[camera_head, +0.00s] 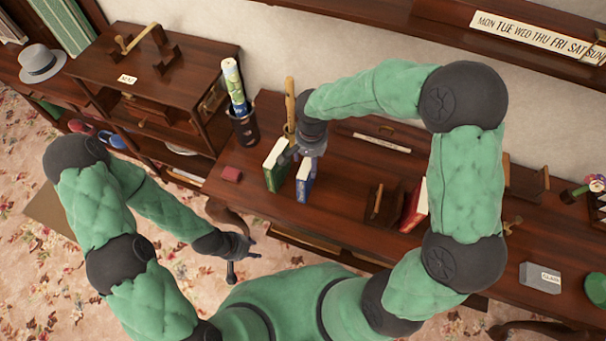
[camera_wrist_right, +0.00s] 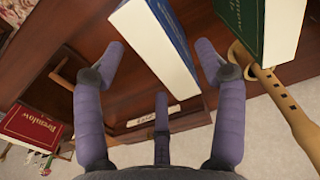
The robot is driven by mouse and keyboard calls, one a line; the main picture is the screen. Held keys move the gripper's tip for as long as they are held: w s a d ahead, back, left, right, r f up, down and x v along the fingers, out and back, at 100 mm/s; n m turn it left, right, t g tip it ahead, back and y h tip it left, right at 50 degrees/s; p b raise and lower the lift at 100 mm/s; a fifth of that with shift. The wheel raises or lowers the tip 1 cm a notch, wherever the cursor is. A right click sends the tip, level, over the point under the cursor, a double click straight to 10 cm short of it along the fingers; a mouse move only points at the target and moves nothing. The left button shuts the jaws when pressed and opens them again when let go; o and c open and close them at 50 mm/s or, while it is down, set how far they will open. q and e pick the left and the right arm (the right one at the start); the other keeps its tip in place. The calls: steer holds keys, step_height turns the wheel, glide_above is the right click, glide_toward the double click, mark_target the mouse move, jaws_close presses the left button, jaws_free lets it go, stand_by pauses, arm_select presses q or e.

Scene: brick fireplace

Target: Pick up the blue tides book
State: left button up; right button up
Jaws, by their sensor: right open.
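The blue book (camera_head: 303,186) stands upright on the desk, its cover title not readable here. In the right wrist view, its blue cover and pale page edges (camera_wrist_right: 155,45) show between the spread fingers, with no clear contact. My right gripper (camera_head: 308,150) is open, just above and behind the book; its fingers frame the book in the right wrist view (camera_wrist_right: 160,60). My left gripper (camera_head: 243,264) hangs low in front of the desk, well away from the book, its fingers spread apart and empty.
A green book (camera_head: 274,168) stands close left of the blue one. A wooden flute (camera_wrist_right: 275,90) rises beside the green book. A red book (camera_head: 414,207) and wooden holder (camera_head: 383,204) stand to the right. Bare desk lies in front.

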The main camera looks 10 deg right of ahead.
step_height(320, 180, down, 3)
steer(key=shift+f, duration=0.2)
steer(key=shift+s+a+f+b, duration=0.1)
steer(key=shift+f+b, duration=0.7)
steer(key=shift+f, duration=1.8)
jaws_close()
